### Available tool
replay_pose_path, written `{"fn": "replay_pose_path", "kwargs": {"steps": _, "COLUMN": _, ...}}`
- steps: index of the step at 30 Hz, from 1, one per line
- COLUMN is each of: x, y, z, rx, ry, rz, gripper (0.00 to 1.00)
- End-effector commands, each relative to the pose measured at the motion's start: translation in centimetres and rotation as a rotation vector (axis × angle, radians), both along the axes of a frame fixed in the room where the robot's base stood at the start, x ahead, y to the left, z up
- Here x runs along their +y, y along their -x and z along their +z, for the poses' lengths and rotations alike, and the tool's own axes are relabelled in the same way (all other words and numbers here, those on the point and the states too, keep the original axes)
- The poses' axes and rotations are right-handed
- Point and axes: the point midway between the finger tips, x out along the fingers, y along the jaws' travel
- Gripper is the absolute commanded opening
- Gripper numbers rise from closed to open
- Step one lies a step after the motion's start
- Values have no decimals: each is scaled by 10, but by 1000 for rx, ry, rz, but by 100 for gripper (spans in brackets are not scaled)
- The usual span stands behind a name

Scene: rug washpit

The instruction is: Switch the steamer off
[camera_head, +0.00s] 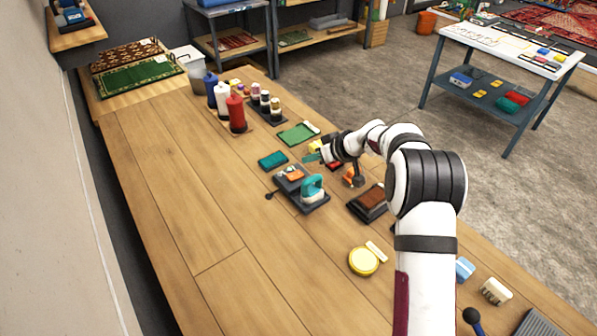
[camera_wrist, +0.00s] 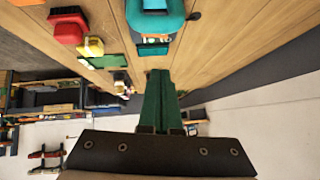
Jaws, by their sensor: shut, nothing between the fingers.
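The steamer (camera_head: 313,188) has a teal body with a looped handle and sits on a dark grey base on the wooden bench. An orange piece lies on the base behind it, and a dark lever with a round knob (camera_head: 269,196) sticks out at the base's left side. I cannot tell which part is the switch. My gripper (camera_head: 313,157) is above the bench, behind and apart from the steamer. In the wrist view its green fingers (camera_wrist: 160,100) are together and empty. The steamer (camera_wrist: 155,20) shows there at the top edge, partly cut off.
A teal block (camera_head: 272,160) lies behind the steamer, and a brown block in a dark tray (camera_head: 369,203) is to its right. Red and yellow items crowd my gripper. Red, white and blue bottles (camera_head: 236,113) stand farther back. The bench's left front is clear.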

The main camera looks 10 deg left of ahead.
Motion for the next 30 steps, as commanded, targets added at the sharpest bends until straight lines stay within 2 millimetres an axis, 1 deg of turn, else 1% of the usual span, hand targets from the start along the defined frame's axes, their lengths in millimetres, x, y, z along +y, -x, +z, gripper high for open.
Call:
{"fn": "replay_pose_path", "kwargs": {"steps": 1, "x": 7, "y": -4, "z": -9, "rx": 1, "ry": 2, "rz": 2, "gripper": 0}}
{"fn": "replay_pose_path", "kwargs": {"steps": 8, "x": 35, "y": -25, "z": -44, "rx": 0, "ry": 1, "rz": 2, "gripper": 0}}
{"fn": "replay_pose_path", "kwargs": {"steps": 12, "x": 38, "y": -23, "z": -66, "rx": 2, "ry": 3, "rz": 0, "gripper": 0}}
{"fn": "replay_pose_path", "kwargs": {"steps": 15, "x": 39, "y": -22, "z": -77, "rx": 1, "ry": 2, "rz": 0, "gripper": 0}}
{"fn": "replay_pose_path", "kwargs": {"steps": 19, "x": 39, "y": -21, "z": -82, "rx": -1, "ry": 2, "rz": -1, "gripper": 0}}
{"fn": "replay_pose_path", "kwargs": {"steps": 28, "x": 39, "y": -21, "z": -83, "rx": -1, "ry": 2, "rz": -1, "gripper": 0}}
{"fn": "replay_pose_path", "kwargs": {"steps": 30, "x": 41, "y": -19, "z": -86, "rx": 0, "ry": 1, "rz": -1, "gripper": 0}}
